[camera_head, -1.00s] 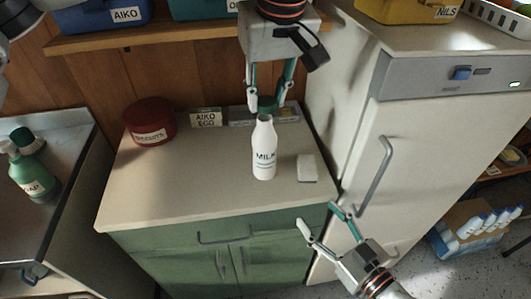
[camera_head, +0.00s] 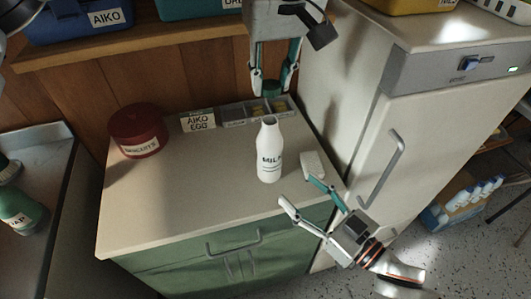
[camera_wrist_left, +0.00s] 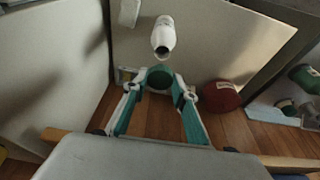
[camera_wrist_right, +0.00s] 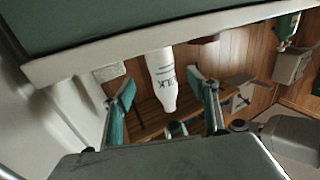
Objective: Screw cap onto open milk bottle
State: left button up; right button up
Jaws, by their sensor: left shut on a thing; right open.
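The white milk bottle (camera_head: 269,158) stands upright and uncapped on the counter of the green cabinet; it also shows in the left wrist view (camera_wrist_left: 164,36) and the right wrist view (camera_wrist_right: 163,76). My left gripper (camera_head: 271,86) is shut on the green cap (camera_wrist_left: 160,76) and holds it above the bottle's mouth, with a visible gap; the cap also shows in the right wrist view (camera_wrist_right: 176,128). My right gripper (camera_head: 298,192) is open and empty, at the counter's front edge, to the lower right of the bottle and apart from it.
A small white block (camera_head: 313,164) lies right of the bottle, close to my right gripper. A red tin (camera_head: 138,132) stands at the counter's back left. A divided tray (camera_head: 252,112) and a label card (camera_head: 197,121) stand behind. The white fridge (camera_head: 420,130) bounds the right. The counter's left-middle is clear.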

aim_at(277, 169)
jog(key=x, duration=1.2)
dwell(0.3)
grip_shut()
pick_arm(q)
jog(key=shift+f, duration=2.5)
jog(key=shift+f, duration=0.1)
jog(key=shift+f, duration=0.8)
jog(key=shift+f, duration=0.55)
